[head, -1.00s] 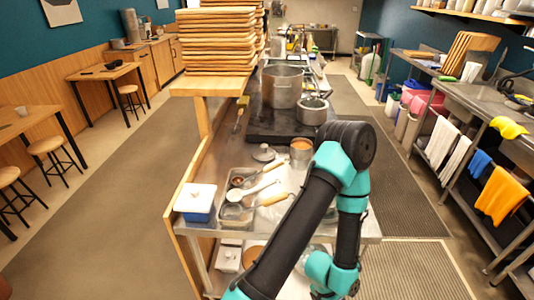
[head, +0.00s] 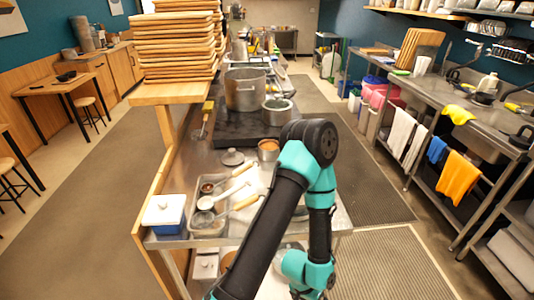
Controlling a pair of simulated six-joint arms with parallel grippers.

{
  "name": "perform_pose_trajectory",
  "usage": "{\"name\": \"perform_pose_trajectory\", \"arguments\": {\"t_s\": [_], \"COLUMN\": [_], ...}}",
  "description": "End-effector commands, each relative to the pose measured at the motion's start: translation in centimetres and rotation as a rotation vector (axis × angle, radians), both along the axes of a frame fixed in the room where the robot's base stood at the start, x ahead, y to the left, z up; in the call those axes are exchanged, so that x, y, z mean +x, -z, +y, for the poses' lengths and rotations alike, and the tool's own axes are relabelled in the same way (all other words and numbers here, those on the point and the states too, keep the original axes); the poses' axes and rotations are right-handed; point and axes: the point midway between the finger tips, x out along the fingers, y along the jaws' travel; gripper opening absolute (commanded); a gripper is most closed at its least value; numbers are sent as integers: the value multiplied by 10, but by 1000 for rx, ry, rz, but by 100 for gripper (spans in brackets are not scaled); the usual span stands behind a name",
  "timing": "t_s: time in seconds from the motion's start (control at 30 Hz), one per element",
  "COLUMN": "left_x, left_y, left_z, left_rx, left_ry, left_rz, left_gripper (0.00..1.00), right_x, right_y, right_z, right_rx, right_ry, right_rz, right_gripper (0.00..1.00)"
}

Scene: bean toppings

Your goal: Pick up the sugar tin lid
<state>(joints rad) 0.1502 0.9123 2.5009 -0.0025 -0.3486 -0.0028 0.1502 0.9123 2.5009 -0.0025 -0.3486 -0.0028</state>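A blue tin (head: 166,224) with a white lid (head: 165,208) stands at the near left corner of the metal counter in the head view. The lid sits on top of the tin, with a small raised part in its middle. A separate round grey lid (head: 232,158) with a knob lies farther back on the counter. One of my teal and black arms rises from the bottom and bends back down at the right of the counter. No fingers of either gripper show, so I cannot tell whether they are open or shut.
A copper-coloured pot (head: 268,150), large steel pot (head: 245,90) and smaller pot (head: 278,112) stand behind. Stacked wooden boards (head: 178,45) rise at back left. Floor is open on both sides.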

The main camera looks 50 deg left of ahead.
Motion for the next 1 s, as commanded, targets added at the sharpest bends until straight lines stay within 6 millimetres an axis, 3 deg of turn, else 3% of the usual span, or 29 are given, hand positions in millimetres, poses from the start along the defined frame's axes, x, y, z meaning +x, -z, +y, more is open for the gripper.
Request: {"name": "perform_pose_trajectory", "arguments": {"t_s": [0.37, 0.7, 1.0], "left_x": [0, 0, 5], "left_y": [0, 0, -1], "left_z": [0, 0, -3], "left_rx": [0, 0, -2], "left_ry": [0, 0, 23], "left_rz": [0, 0, -9], "left_gripper": [100, 69, 69], "right_x": [0, 0, 0], "right_y": [0, 0, 0], "right_z": [0, 0, 0], "right_rx": [0, 0, 0], "right_ry": [0, 0, 0], "right_rz": [0, 0, 0], "right_gripper": [43, 43, 43]}}
